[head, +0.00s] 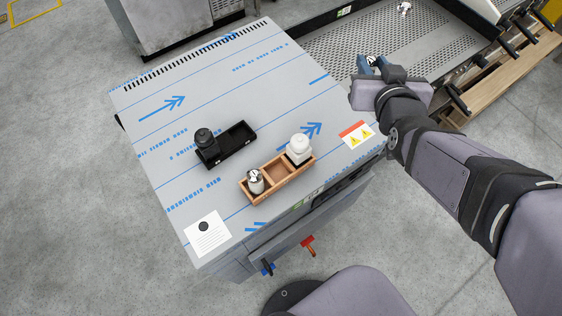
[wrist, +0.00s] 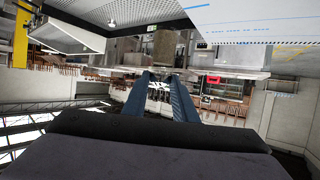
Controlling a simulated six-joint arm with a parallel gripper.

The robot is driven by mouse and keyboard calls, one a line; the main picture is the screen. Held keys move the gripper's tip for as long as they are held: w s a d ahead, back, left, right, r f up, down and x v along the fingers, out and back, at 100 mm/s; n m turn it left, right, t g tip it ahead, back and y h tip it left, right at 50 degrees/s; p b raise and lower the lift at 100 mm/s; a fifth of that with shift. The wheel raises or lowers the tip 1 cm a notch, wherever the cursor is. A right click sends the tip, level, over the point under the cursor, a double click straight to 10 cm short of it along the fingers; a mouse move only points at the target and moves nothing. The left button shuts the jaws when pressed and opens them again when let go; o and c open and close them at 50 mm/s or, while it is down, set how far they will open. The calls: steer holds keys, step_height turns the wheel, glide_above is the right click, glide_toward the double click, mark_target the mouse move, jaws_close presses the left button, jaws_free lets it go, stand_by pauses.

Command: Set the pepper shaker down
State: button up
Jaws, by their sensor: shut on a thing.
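My gripper (head: 373,66) is at the right of the steel worktop (head: 250,80) in the head view, near the edge of the perforated tray. Its blue fingers are shut on a small shaker (head: 372,59), taken as the pepper shaker; only its pale, dark-marked top shows between them. The rest is hidden by the fingers and arm. In the wrist view the two fingers (wrist: 164,78) point away from me, and what lies between their tips is hard to make out. I cannot tell the shaker's height above the surface.
A wooden caddy (head: 278,182) holds a steel shaker (head: 255,184) and a white shaker (head: 298,151), with an empty middle compartment. A black caddy (head: 240,137) holds a black shaker (head: 206,142). A perforated tray (head: 385,50) bears a small pale thing (head: 404,7). The worktop's far half is clear.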

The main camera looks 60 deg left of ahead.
steer(key=s+a+r+n+g+y+b, duration=0.1)
steer(key=s+n+g, duration=0.2)
steer(key=s, duration=0.3)
steer(key=s+a+n+g+y+b, duration=0.1)
steer(key=s+n+g+y, duration=0.1)
steer(key=s, duration=0.4)
steer(key=n+g+b, duration=0.2)
steer(key=n+g, duration=0.3)
steer(key=g, duration=0.1)
glide_above(285, 164)
steer(key=s+d, duration=0.2)
steer(key=d, duration=0.1)
step_height(285, 164, down, 4)
step_height(285, 164, down, 6)
steer(key=b, duration=0.2)
steer(key=shift+a+h+b, duration=0.2)
steer(key=shift+h+b, duration=0.1)
steer(key=shift+f, duration=0.1)
steer(key=shift+f+b, duration=0.9)
steer(key=shift+f, duration=0.85)
steer(key=shift+f, duration=0.15)
steer(key=o, duration=0.8)
